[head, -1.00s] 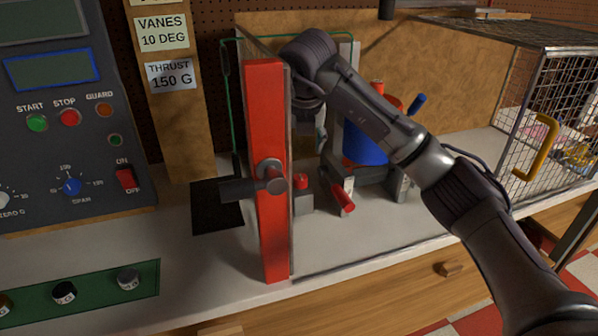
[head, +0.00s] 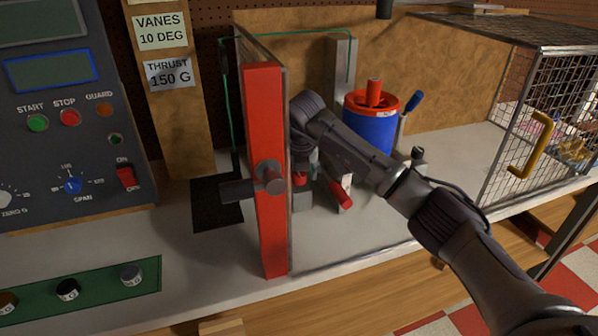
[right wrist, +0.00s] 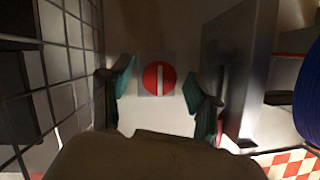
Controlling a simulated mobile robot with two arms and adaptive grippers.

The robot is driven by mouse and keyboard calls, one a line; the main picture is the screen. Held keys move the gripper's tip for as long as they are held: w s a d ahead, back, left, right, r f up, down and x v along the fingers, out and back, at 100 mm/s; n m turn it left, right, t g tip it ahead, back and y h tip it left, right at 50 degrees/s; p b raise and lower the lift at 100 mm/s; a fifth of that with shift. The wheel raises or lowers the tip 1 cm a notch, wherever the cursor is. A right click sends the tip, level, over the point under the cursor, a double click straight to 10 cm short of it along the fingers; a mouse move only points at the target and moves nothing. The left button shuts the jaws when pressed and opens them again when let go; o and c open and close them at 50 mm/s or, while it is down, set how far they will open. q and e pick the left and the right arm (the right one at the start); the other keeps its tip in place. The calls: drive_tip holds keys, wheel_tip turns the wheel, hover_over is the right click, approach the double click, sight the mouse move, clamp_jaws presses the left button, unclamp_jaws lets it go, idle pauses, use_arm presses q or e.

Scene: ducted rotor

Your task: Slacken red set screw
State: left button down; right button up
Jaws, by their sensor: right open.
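The red set screw (right wrist: 159,78) shows in the right wrist view as a round red head with a pale slot running up and down the picture. It sits on a small grey block (head: 302,201); in the head view only a bit of the red screw (head: 300,180) shows. My right gripper (right wrist: 160,84) is open, with its teal fingertips on either side of the screw and apart from it. In the head view my right gripper (head: 303,168) points down just above the screw, partly hiding it. My left gripper is not in view.
A red upright panel (head: 265,120) with a grey knob stands close left of my right gripper. A red-ended lever (head: 342,195) and a blue drum with red rim (head: 368,130) are to the right. A wire mesh cage (head: 540,110) stands further right.

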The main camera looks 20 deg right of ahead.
drive_tip(key=c, duration=1.2)
drive_tip(key=shift+o, duration=0.2)
drive_tip(key=shift+n, duration=0.4)
drive_tip(key=n+y+b, duration=0.1)
drive_tip(key=n, duration=0.1)
drive_tip(key=shift+d+n, duration=0.15)
drive_tip(key=shift+n, duration=0.15)
drive_tip(key=n+y+b, duration=0.1)
drive_tip(key=n, duration=0.2)
drive_tip(key=shift+r+n+y, duration=0.1)
drive_tip(key=shift+n+y, duration=0.2)
drive_tip(key=shift+y, duration=0.1)
drive_tip(key=n, duration=0.2)
drive_tip(key=n+g+y, duration=0.1)
drive_tip(key=n, duration=0.1)
drive_tip(key=shift+w+r+n, duration=0.1)
drive_tip(key=shift+w+n, duration=0.05)
drive_tip(key=shift+n, duration=0.15)
drive_tip(key=n+g, duration=0.1)
drive_tip(key=n, duration=0.2)
drive_tip(key=n+g+y+p, duration=0.1)
drive_tip(key=n, duration=0.2)
drive_tip(key=shift+y, duration=0.3)
drive_tip(key=shift+n, duration=0.3)
